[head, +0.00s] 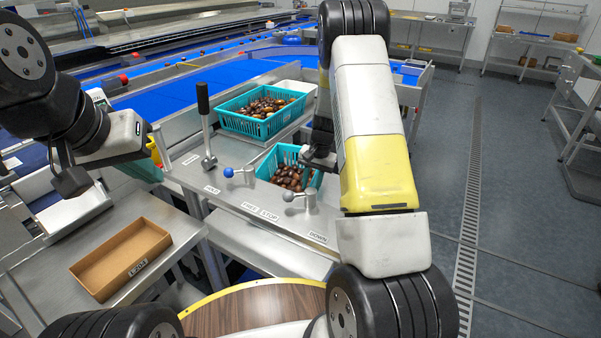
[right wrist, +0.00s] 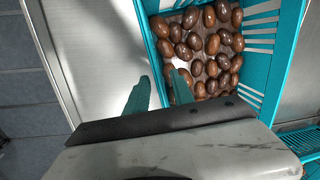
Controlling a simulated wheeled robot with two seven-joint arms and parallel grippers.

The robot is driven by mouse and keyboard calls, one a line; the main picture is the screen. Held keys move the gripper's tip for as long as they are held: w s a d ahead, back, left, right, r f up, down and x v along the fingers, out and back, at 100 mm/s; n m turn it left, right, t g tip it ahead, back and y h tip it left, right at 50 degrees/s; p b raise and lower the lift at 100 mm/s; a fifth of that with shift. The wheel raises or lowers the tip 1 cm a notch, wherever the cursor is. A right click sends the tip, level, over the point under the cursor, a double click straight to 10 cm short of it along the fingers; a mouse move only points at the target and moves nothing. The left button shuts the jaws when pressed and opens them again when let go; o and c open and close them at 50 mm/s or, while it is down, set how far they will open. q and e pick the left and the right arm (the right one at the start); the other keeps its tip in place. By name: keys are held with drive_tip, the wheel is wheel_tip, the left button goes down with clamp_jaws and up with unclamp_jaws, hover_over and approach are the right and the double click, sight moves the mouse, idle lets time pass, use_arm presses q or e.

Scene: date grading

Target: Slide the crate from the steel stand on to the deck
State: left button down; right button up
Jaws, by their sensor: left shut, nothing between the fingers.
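The near teal crate (head: 268,166), holding brown dates, stands on steel beside the lever panel, partly hidden by my right arm. My right gripper (head: 318,160) is at its right wall. In the right wrist view my right gripper's fingers (right wrist: 161,78) are apart and point down at the crate (right wrist: 262,75), one on each side of its wall rim. Whether they touch the wall I cannot tell. A second teal crate (head: 228,122) with dates stands behind. My left gripper (head: 72,182) is shut and empty at the left, away from the crates.
The steel panel (head: 215,180) carries a tall black-handled lever (head: 203,100), a blue knob (head: 229,172) and a grey knob (head: 288,196), with FREE, STOP and DOWN labels. A cardboard tray (head: 150,235) lies at the lower left. Open floor (head: 520,200) is at the right.

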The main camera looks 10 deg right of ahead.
wheel_tip(320, 180, up, 7)
drive_tip(key=shift+s+d, duration=0.25)
drive_tip(key=shift+d, duration=0.2)
drive_tip(key=shift+r, duration=0.1)
drive_tip(key=s+a+r+n+t+y, duration=0.1)
drive_tip(key=s+a+r, duration=0.1)
drive_tip(key=s+r, duration=0.55)
drive_tip(key=s+a+r+n+t, duration=0.1)
drive_tip(key=s+a+r+n, duration=0.2)
drive_tip(key=r, duration=0.8)
drive_tip(key=s+a+r+n+t, duration=0.1)
drive_tip(key=s+r, duration=0.2)
drive_tip(key=s, duration=0.7)
drive_tip(key=s+a+r+n+t, duration=0.1)
drive_tip(key=s+r+t, duration=0.1)
drive_tip(key=s, duration=0.7)
drive_tip(key=shift+s+a+r+n, duration=0.3)
drive_tip(key=shift+s+a+r, duration=0.1)
drive_tip(key=shift+r, duration=0.25)
